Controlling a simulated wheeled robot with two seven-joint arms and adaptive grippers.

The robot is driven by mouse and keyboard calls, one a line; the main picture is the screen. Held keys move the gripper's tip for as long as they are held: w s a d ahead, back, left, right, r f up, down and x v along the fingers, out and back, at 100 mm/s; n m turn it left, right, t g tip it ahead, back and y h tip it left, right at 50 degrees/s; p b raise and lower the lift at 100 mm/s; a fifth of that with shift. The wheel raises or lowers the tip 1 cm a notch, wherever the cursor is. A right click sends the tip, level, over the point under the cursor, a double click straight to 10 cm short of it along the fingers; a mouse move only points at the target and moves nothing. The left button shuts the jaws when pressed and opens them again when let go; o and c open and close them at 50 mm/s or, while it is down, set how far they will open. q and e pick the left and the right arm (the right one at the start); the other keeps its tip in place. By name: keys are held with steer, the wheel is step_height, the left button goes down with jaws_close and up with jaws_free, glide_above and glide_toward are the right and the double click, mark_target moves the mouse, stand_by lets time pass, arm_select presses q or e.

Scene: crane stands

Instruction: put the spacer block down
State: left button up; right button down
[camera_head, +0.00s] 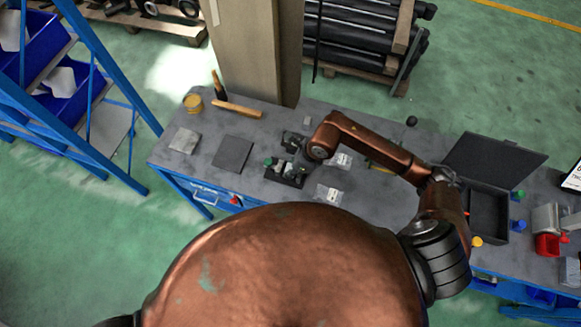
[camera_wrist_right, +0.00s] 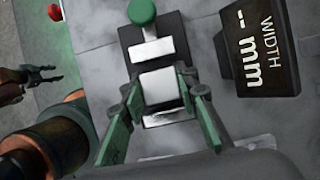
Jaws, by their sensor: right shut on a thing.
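The pale grey spacer block (camera_wrist_right: 158,88) is between the fingertips of my right gripper (camera_wrist_right: 159,84), which is shut on it. The block is over a black stand (camera_wrist_right: 128,36), in line with its bright metal plate (camera_wrist_right: 152,50) and green knob (camera_wrist_right: 141,11). I cannot tell whether its underside touches the stand. In the head view the stand's green knob (camera_head: 268,162) shows at the stand's left end; my right arm's wrist partly covers the area. My left gripper (camera_wrist_right: 56,79) is at the left edge of the wrist view, fingers apart and empty, off the bench.
Clear labelled bags (camera_head: 328,194) lie to the right. A dark square plate (camera_head: 232,153) and a pale square (camera_head: 184,140) lie left, with bare bench between. An open black case (camera_head: 488,207) is far right.

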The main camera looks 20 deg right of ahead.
steer(key=c, duration=2)
jaws_free()
steer(key=shift+f, duration=0.15)
steer(key=o, duration=0.5)
steer(key=shift+r, duration=0.25)
steer(key=shift+d+r, duration=0.15)
steer(key=shift+r, duration=0.2)
steer(key=b+v, duration=0.1)
steer(key=v, duration=1)
steer(key=shift+s, duration=0.15)
